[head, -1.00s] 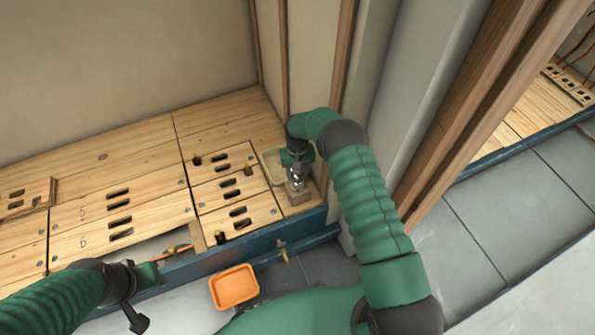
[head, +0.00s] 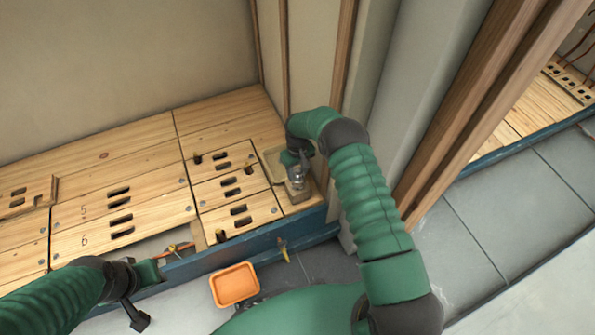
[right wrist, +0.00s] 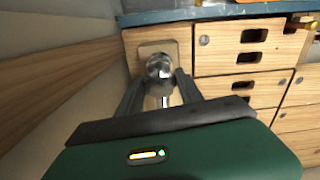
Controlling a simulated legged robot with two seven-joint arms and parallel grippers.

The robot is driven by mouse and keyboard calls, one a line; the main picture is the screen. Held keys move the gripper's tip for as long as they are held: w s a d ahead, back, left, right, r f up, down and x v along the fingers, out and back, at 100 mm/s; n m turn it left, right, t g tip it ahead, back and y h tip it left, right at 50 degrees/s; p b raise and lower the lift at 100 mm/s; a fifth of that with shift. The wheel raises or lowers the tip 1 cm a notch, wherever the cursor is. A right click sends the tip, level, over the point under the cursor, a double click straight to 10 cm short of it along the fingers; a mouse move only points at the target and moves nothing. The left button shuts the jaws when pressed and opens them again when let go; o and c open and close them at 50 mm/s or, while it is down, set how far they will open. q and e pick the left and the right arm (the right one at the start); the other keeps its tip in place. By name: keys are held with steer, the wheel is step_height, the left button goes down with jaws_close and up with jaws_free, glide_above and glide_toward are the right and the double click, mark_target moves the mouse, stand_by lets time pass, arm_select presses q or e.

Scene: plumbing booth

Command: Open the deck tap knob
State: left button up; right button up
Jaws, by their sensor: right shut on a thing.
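The deck tap is a small shiny metal fitting on a pale wooden block (head: 299,195) at the right end of the wooden deck. Its rounded metal knob (right wrist: 159,65) shows in the right wrist view between my fingers. My right gripper (right wrist: 158,82) points down at the tap and is shut on the knob, one dark finger on each side. In the head view my right gripper (head: 298,168) hides part of the tap. My left gripper (head: 150,271) is low at the left, by the deck's front opening; its fingers do not show clearly.
An orange tray (head: 235,285) lies on the floor in front of the blue deck edge (head: 230,250). A yellow-handled valve (head: 283,250) sticks out from that edge. Wall and wooden posts (head: 345,60) stand close behind and right.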

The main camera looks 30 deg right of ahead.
mark_target(297, 170)
steer(key=o, duration=0.9)
steer(key=shift+w+r, duration=0.15)
steer(key=shift+w, duration=0.1)
steer(key=o, duration=0.5)
steer(key=shift+s, duration=0.1)
step_height(297, 170, up, 16)
steer(key=p, duration=0.6)
steer(key=shift+r, duration=0.2)
